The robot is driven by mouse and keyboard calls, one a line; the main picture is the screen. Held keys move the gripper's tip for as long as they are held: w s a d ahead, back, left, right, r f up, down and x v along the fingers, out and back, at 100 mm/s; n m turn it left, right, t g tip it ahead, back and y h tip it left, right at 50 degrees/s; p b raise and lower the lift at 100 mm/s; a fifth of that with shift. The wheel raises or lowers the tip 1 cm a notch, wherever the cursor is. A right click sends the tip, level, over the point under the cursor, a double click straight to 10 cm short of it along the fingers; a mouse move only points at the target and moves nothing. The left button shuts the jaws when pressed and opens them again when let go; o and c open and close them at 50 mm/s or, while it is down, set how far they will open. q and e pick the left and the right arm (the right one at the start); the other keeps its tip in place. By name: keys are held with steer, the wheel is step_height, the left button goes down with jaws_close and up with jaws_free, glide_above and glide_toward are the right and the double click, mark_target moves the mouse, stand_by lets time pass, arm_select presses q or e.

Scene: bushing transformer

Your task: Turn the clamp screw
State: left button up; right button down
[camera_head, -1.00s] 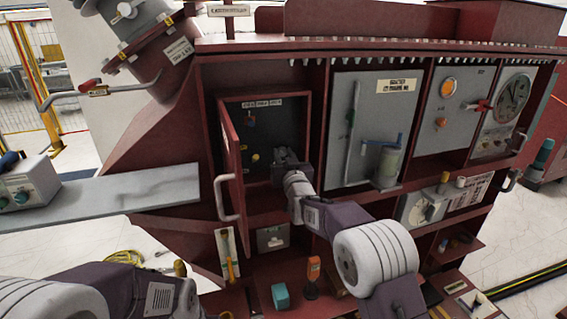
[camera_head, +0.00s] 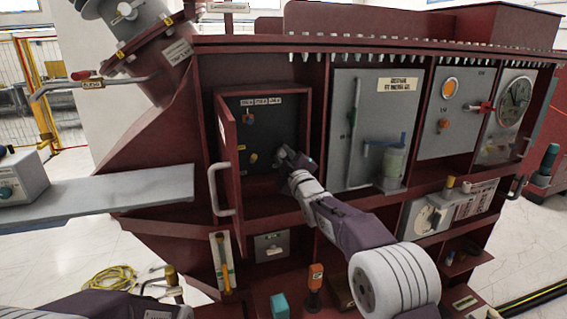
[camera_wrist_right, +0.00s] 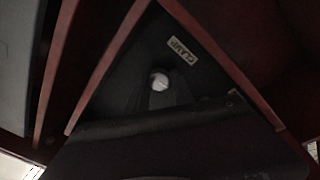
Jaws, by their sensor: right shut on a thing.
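The clamp screw shows as a small round pale head (camera_wrist_right: 160,81) in the right wrist view, beside a label reading CLAMP (camera_wrist_right: 184,50). My right gripper (camera_head: 284,156) reaches into the open dark-backed compartment (camera_head: 262,112) of the red cabinet. It is shut on the clamp screw, with its dark fingers around the head in the wrist view. In the head view the gripper hides the screw.
The compartment's red door (camera_head: 228,160) stands open on the left, its pale handle (camera_head: 218,190) facing out. A grey panel (camera_head: 370,125) with a lever and pump is just right. A grey shelf (camera_head: 120,193) juts left. Below are a teal block (camera_head: 279,305) and an orange-topped tool (camera_head: 315,275).

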steer(key=shift+n+g+y+b, duration=0.35)
steer(key=shift+n+b, duration=0.55)
steer(key=shift+n, duration=1.6)
steer(key=shift+r, duration=0.1)
steer(key=c, duration=1.1)
jaws_free()
steer(key=shift+s+d+f+b, duration=0.2)
steer(key=shift+s+b, duration=0.15)
steer(key=b+v, duration=0.2)
steer(key=v, duration=0.6)
steer(key=shift+s+b, duration=0.15)
steer(key=shift+b, duration=0.15)
